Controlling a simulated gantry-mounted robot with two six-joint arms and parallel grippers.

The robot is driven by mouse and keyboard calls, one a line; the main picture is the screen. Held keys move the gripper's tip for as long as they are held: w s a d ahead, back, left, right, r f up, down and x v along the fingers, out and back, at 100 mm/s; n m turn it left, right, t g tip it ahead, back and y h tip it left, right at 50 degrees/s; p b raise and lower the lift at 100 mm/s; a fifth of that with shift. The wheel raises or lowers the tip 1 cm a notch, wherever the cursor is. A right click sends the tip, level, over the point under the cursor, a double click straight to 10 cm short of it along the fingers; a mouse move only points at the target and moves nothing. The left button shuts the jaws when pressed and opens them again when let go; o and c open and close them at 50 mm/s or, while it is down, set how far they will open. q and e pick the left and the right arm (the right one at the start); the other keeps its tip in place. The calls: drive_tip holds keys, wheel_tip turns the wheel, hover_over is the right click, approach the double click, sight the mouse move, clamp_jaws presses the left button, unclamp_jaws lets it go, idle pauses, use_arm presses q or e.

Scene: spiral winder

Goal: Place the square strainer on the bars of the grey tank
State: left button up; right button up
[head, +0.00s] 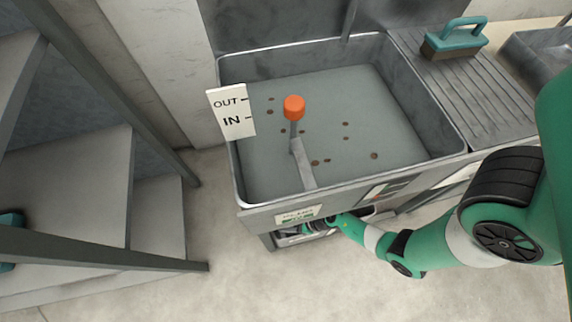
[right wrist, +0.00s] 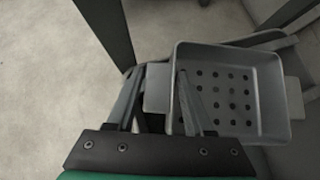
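The square strainer (right wrist: 235,65) is a grey, shallow pan with round holes and side tabs, in the right wrist view. My right gripper (right wrist: 158,76) has its fingers apart, one on each side of the strainer's left tab in that view; contact cannot be told. In the head view the right gripper (head: 318,226) is low at the tank's front, partly hidden below the rim. A large grey tank (head: 229,168) with rusty spots on its floor fills the middle; I cannot make out bars on it. My left gripper is not in view.
An orange knob (head: 294,107) on a grey lever rises inside the tank. An OUT/IN plate (head: 231,113) stands at its left rim. A teal brush (head: 455,42) lies on the ribbed drainboard (head: 475,85). Grey stairs (head: 75,190) stand left; open floor (head: 215,215) lies between.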

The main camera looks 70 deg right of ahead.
drive_tip(key=shift+o, duration=1.2)
drive_tip(key=shift+s, duration=0.2)
drive_tip(key=shift+w, duration=0.1)
drive_tip(key=p+v, duration=0.7)
drive_tip(key=v, duration=0.5)
drive_tip(key=shift+r, duration=0.1)
